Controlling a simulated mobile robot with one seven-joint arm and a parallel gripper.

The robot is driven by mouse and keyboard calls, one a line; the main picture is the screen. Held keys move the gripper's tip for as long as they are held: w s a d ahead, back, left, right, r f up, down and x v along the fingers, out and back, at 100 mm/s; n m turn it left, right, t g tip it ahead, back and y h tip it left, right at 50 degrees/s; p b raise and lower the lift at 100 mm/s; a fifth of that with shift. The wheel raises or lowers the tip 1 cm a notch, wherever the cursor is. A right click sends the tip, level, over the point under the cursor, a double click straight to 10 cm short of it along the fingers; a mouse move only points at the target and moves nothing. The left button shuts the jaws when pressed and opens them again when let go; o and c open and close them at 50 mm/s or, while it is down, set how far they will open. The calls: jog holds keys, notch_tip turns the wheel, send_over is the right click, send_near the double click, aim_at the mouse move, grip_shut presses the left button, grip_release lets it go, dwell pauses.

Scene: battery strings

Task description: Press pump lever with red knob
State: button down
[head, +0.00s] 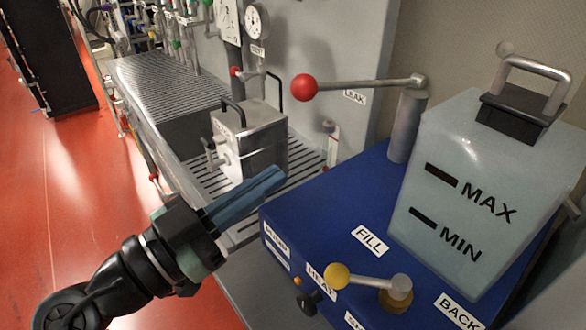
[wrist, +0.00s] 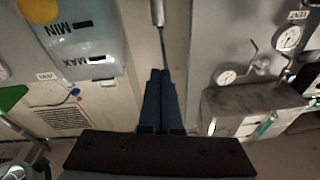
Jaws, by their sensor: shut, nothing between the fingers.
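The pump lever is a grey rod with a red knob (head: 304,87). The rod (head: 365,84) runs nearly level to the right and joins a grey upright post (head: 407,125) on the blue box. My gripper (head: 280,176) reaches in from the lower left in the head view. Its blue fingers are shut and empty. In the head view the fingertips appear below the red knob, apart from it. The wrist view shows the closed fingers (wrist: 161,74) pointing toward a grey metal rod (wrist: 157,12); I cannot tell which part it is. The red knob is not visible there.
A translucent tank (head: 450,190) marked MAX and MIN stands on the blue box (head: 335,225). A yellow-knobbed handle (head: 336,276) is at the box's front. A metal can (head: 248,140) stands on the slatted bench behind my gripper. A smaller red knob (head: 236,71) is farther back.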

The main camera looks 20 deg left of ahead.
jog(key=shift+v, duration=1.15)
jog(key=shift+s+r, duration=0.2)
jog(key=shift+r, duration=0.1)
